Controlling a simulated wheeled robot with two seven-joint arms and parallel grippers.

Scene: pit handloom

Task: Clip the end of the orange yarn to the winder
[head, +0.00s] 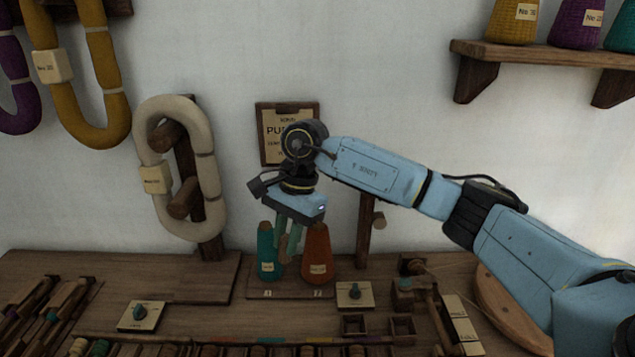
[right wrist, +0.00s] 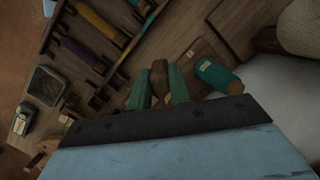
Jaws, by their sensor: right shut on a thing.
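A rust-orange yarn cone (head: 318,254) stands upright on a wooden base, to the right of a teal cone (head: 266,252); the teal cone also shows in the right wrist view (right wrist: 217,76). My right gripper (head: 289,244) points down between the two cones. Its teal fingers, also in the right wrist view (right wrist: 159,92), are shut on a small brown piece (right wrist: 158,78). I cannot tell whether the orange yarn's end is with it. A wooden device, probably the winder (head: 410,283), stands to the right, with a round wheel (head: 503,309) partly hidden behind my arm. My left gripper is out of view.
Dials on pale plates (head: 140,316) sit left and right of the cones. Small open boxes (head: 355,325) and a bobbin rack lie along the front. A cream skein (head: 180,168) hangs on a post at left. A sign (head: 276,135) is on the wall behind the gripper.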

